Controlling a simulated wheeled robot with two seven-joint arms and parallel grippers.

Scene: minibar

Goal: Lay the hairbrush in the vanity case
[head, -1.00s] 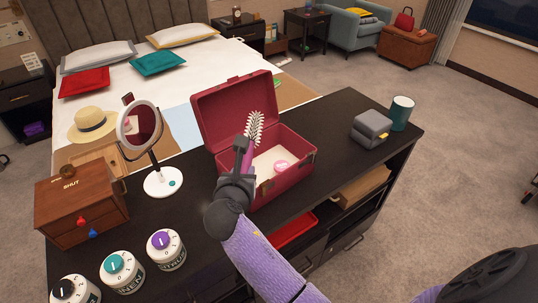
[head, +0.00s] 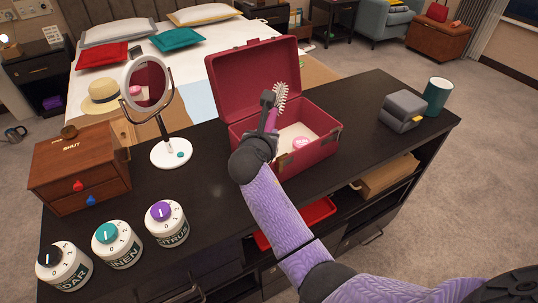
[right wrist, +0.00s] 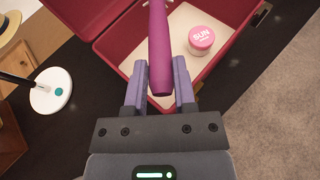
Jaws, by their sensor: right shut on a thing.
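The hairbrush (head: 280,97) has a magenta handle and pale bristles; its handle (right wrist: 158,45) fills the middle of the right wrist view. My right gripper (head: 268,105) is shut on the handle and holds the brush at the left part of the open vanity case, bristle end up and tilted. In the right wrist view the two fingers of my right gripper (right wrist: 159,80) flank the handle end. The red vanity case (head: 318,150) stands on the dark counter with its lid up. A pink-lidded jar (head: 300,142) lies inside on the pale floor. My left gripper is not in view.
A round mirror (head: 171,153) on a white base and a wooden box (head: 80,165) stand left of the case. Several labelled canisters (head: 165,222) line the front left.

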